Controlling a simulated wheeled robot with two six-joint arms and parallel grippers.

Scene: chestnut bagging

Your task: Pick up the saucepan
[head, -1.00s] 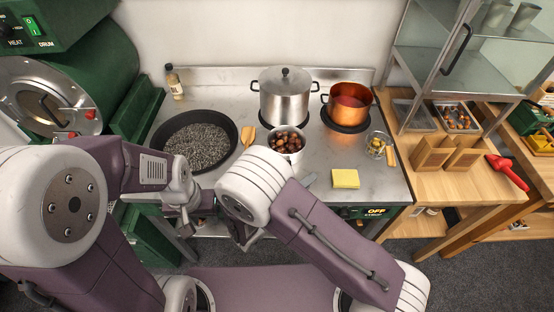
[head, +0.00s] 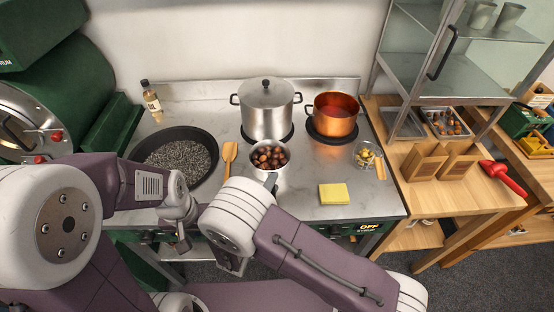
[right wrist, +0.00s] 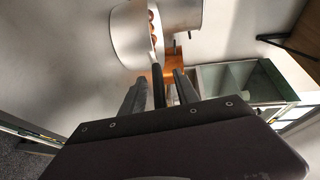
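The saucepan (head: 256,176) is a small steel pot full of brown chestnuts, standing near the middle of the steel counter. Its handle (head: 271,182) points toward me and is partly covered by my right arm. In the right wrist view the saucepan (right wrist: 128,38) is at the top, and its dark handle (right wrist: 158,86) lies between the fingers of my right gripper (right wrist: 158,92). Those fingers are open, with a gap on each side of the handle. My right gripper is hidden in the head view. My left gripper (head: 184,238) is low at the counter's front edge, away from the saucepan; its fingers are unclear.
A lidded steel pot (head: 267,112) and a copper pot (head: 332,115) stand behind. A black pan (head: 210,143) of dark grains and a wooden spatula (head: 229,153) are left. A yellow pad (head: 334,194) and a glass jar (head: 365,155) are right.

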